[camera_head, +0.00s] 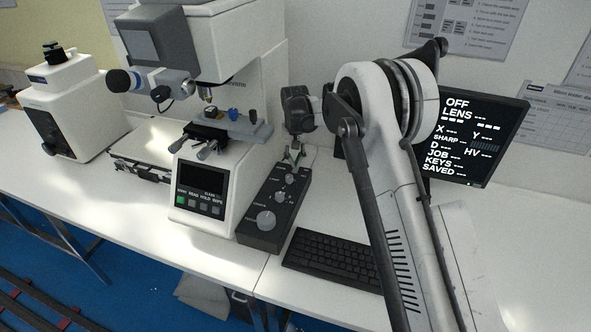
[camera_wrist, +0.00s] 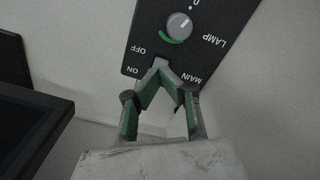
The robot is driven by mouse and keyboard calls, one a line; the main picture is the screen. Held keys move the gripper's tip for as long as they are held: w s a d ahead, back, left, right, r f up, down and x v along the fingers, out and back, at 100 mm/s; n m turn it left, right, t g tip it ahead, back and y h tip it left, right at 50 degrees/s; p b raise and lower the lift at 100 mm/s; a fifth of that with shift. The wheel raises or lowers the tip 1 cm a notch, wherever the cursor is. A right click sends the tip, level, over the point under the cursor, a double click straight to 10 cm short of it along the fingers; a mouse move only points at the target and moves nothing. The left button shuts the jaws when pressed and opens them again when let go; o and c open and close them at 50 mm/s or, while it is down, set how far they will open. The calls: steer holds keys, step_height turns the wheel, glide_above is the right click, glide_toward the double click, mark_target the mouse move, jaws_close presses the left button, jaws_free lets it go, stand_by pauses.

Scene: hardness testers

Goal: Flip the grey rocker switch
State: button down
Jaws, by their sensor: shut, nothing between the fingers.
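The black control box (camera_head: 262,228) stands on the white bench, right of the large tester. Its far end carries the MAIN label with ON and OFF, read in the wrist view on the box panel (camera_wrist: 205,50). My gripper (camera_head: 293,158) is over that far end. In the wrist view my gripper (camera_wrist: 160,66) has its green-padded fingers shut, tips together at the panel's edge between the ON/OFF and MAIN lettering. The grey rocker switch cannot be made out clearly; the fingertips cover that spot. Whether they touch it cannot be told.
A LAMP knob (camera_wrist: 178,25) sits just beyond the fingertips. The large tester (camera_head: 235,130) stands close to the left of the box. A keyboard (camera_head: 332,260) lies to the right, and a monitor (camera_head: 475,135) stands behind my arm.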

mark_target(296, 170)
steer(key=shift+r+p, duration=0.5)
steer(key=shift+r, duration=1.95)
steer(key=shift+s+d+r, duration=0.1)
steer(key=shift+d+r, duration=0.1)
steer(key=shift+r, duration=0.2)
steer(key=s+d+r+m+t+b, duration=0.1)
steer(key=s+d+r+t, duration=0.1)
steer(key=s+d+r, duration=0.65)
steer(key=s+d+r+t+b, duration=0.1)
steer(key=s+d+r, duration=0.5)
steer(key=s+r, duration=0.45)
steer(key=s+d+f+m+t+b, duration=0.1)
steer(key=s+d, duration=0.3)
steer(key=s, duration=0.9)
steer(key=s+d+f+t+b, duration=0.1)
steer(key=s+d+f+t, duration=0.2)
steer(key=s, duration=1)
steer(key=shift+s+d+f+m+b, duration=0.2)
steer(key=shift+d+f+m+b, duration=0.15)
steer(key=shift+d, duration=0.6)
